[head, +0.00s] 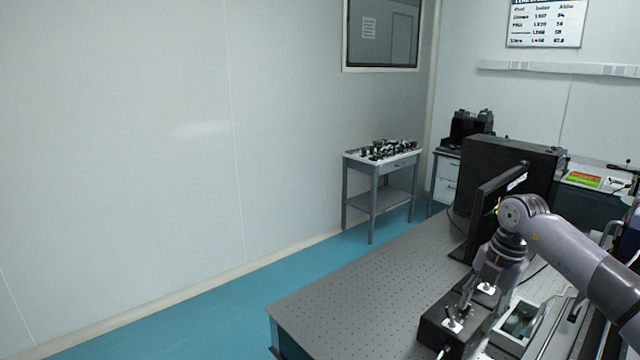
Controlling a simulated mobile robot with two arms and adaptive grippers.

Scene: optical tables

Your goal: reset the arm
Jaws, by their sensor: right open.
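My right arm comes in from the right over the optical table (345,290). My right gripper (478,292) points down at the table's front right, just above a black box (432,326) with small white-and-metal fittings on its top. The gripper is open, and I see nothing held between its fingers. I cannot tell whether the fingertips touch the fittings. My left gripper is not in view.
A black monitor (484,215) and a large black case (505,165) stand behind my right gripper. A grey tray-like container (512,322) lies right of the black box. The table's left part is bare. A small grey side table (380,192) with optical parts stands by the wall.

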